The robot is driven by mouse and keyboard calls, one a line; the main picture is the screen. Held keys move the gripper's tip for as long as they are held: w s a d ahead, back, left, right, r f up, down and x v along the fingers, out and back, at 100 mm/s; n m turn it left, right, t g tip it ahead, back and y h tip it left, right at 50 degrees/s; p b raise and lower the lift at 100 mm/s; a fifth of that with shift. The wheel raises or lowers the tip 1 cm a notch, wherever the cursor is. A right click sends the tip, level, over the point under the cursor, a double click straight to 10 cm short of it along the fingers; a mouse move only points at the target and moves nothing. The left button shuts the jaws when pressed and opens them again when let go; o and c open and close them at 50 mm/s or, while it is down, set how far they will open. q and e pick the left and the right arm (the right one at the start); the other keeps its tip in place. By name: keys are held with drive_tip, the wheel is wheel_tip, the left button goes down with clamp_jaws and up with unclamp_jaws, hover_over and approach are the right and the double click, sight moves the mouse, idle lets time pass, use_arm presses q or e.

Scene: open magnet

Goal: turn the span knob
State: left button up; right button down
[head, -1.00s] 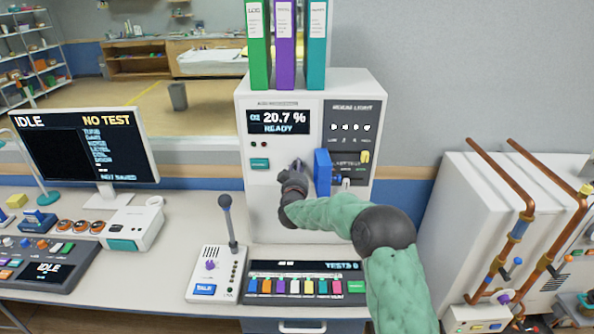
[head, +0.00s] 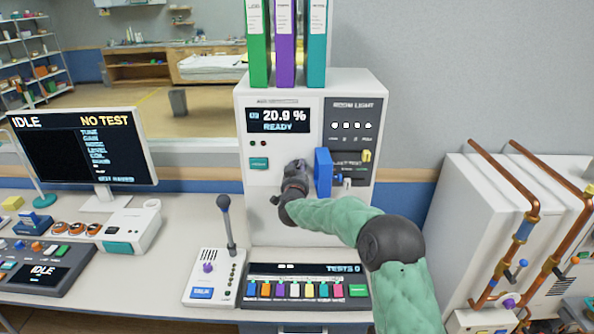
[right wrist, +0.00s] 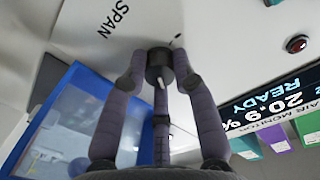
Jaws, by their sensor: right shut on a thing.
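The span knob (right wrist: 158,68) is a small dark cylinder on the white front of the air monitor, near the printed word SPAN (right wrist: 114,20). My right gripper (right wrist: 159,72) is shut on the knob, with fingertips on either side of it. In the head view the right gripper (head: 297,168) is against the front of the air monitor (head: 262,215) and hides the knob. The monitor's display (head: 278,121) reads 20.9 % and READY. My left gripper is not in view.
A blue box-like part (head: 322,173) sticks out from the monitor just right of my right gripper. Binders (head: 285,45) stand on top of the monitor. A microphone (head: 224,205) and a panel of coloured keys (head: 305,290) are on the desk below.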

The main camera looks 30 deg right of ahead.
drive_tip(key=shift+r, duration=0.2)
drive_tip(key=c, duration=1)
unclamp_jaws()
drive_tip(key=shift+f, duration=0.1)
drive_tip(key=v, duration=1.2)
